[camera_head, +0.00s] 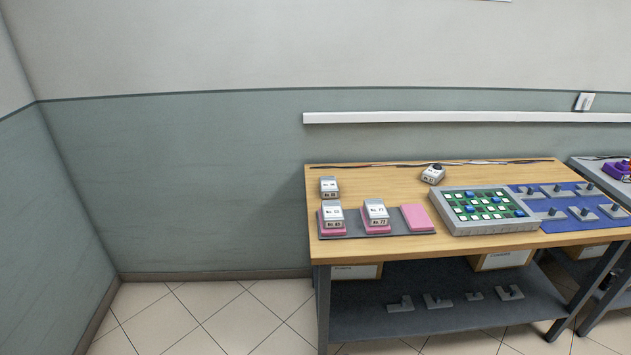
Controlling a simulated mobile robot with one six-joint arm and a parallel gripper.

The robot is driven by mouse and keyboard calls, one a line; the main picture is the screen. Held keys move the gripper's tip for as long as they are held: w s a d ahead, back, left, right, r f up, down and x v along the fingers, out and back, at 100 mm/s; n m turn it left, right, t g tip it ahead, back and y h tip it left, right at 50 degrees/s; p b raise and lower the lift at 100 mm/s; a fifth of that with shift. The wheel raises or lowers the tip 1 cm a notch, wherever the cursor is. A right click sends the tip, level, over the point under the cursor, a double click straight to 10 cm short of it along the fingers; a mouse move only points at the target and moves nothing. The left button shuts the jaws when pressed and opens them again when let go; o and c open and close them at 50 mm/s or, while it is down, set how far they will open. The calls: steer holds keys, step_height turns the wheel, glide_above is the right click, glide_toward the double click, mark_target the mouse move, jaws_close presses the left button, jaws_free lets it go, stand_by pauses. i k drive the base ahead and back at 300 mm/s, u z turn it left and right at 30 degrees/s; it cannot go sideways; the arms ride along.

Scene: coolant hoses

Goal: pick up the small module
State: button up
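Several small grey-and-white labelled modules are on the wooden workbench (390,181). One small module (329,187) stands by itself near the left edge. A labelled module (333,216) stands on the left pink pad, and another labelled module (376,214) stands on the middle pink pad. I cannot tell which of these the task calls the small module. My gripper is not in view.
The right pink pad (417,217) is empty. A grey tray with a green board (488,209) and a blue mat (558,203) with several grey fittings fill the right. Grey parts lie on the lower shelf (430,314). Clear floor (215,310) lies left of the bench.

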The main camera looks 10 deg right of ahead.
mark_target(329, 188)
steer(key=u, duration=0.5)
steer(key=i, duration=0.7)
steer(key=u, duration=0.65)
steer(key=i, duration=0.8)
steer(key=u, duration=0.2)
